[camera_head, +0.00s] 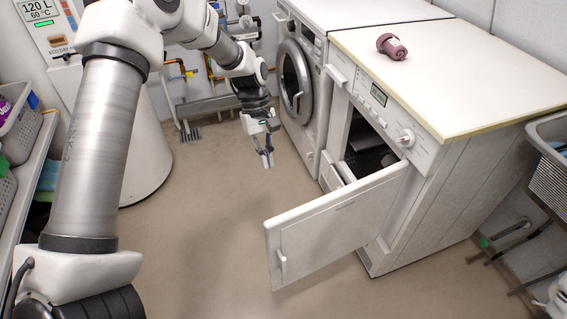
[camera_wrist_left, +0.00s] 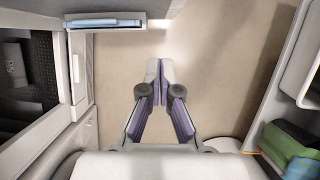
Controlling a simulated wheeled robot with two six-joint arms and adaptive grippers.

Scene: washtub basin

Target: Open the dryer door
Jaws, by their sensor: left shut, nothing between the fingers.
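The dryer (camera_head: 430,200) is the white machine at the right in the head view. Its door (camera_head: 335,225) stands wide open, swung out over the floor, with a small handle (camera_head: 282,262) near its free edge. The dark drum opening (camera_head: 370,145) is exposed. My left gripper (camera_head: 267,160) points down over the floor, left of the dryer and apart from the door. In the left wrist view its fingertips (camera_wrist_left: 160,70) meet with nothing between them. A dark opening (camera_wrist_left: 25,75) shows at the left there. My right gripper is not in view.
A washing machine (camera_head: 295,80) with a round door stands beyond the dryer. A basket (camera_head: 550,165) is at the right edge and a shelf (camera_head: 30,165) at the left. The floor (camera_head: 215,215) between is clear.

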